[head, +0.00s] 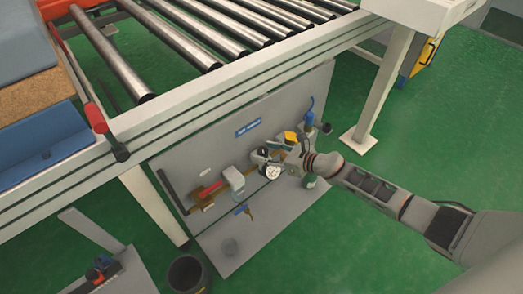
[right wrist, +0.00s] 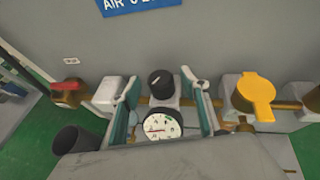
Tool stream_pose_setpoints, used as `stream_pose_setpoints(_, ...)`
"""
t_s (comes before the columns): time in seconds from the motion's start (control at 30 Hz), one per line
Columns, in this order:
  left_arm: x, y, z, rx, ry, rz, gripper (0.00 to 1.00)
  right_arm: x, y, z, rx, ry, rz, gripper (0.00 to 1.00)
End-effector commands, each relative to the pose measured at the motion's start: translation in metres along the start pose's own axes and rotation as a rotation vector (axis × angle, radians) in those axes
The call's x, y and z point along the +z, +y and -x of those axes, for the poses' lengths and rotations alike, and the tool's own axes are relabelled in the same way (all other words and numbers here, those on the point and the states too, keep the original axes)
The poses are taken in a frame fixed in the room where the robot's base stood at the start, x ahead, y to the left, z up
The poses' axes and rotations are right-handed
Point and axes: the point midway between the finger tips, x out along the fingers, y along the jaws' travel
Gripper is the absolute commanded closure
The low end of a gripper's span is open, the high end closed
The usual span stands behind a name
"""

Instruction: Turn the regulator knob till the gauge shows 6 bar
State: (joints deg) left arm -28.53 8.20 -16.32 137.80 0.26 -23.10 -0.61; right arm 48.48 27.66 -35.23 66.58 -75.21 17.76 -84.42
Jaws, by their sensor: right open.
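The black regulator knob (right wrist: 161,83) sits on a grey body on the panel in the right wrist view. The round white gauge (right wrist: 161,126) is just below it; it also shows in the head view (head: 272,172). Its needle reading is too small to tell. My right gripper (right wrist: 161,97) is open, with one finger on each side of the knob. Gaps show between knob and fingers, and I cannot tell whether either touches. In the head view my right gripper (head: 277,158) is at the panel and hides the knob's surroundings. My left gripper is not in view.
The grey panel (head: 235,225) stands below a roller conveyor (head: 185,33). A red-handled valve (right wrist: 68,87) is left of the knob, and a yellow part (right wrist: 254,94) is right of it. A dark bin (head: 188,273) stands on the green floor, which is open at right.

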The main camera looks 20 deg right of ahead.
Motion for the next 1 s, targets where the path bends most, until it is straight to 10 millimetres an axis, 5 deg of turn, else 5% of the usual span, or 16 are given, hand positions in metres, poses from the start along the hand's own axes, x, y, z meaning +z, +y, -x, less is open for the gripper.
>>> stream_pose_setpoints(0.2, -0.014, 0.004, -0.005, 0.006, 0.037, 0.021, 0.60, -0.002, 0.001, -0.019, 0.001, 0.001, -0.001, 0.55)
stream_pose_setpoints(0.5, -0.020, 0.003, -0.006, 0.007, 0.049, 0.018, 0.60, 0.001, 0.000, -0.021, 0.000, -0.002, 0.000, 0.55)
stream_pose_setpoints(0.67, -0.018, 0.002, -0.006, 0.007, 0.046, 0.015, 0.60, 0.001, 0.000, -0.021, 0.000, -0.002, -0.001, 0.94)
stream_pose_setpoints(1.0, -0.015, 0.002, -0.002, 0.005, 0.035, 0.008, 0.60, 0.004, 0.000, -0.020, -0.022, -0.003, -0.010, 0.94)
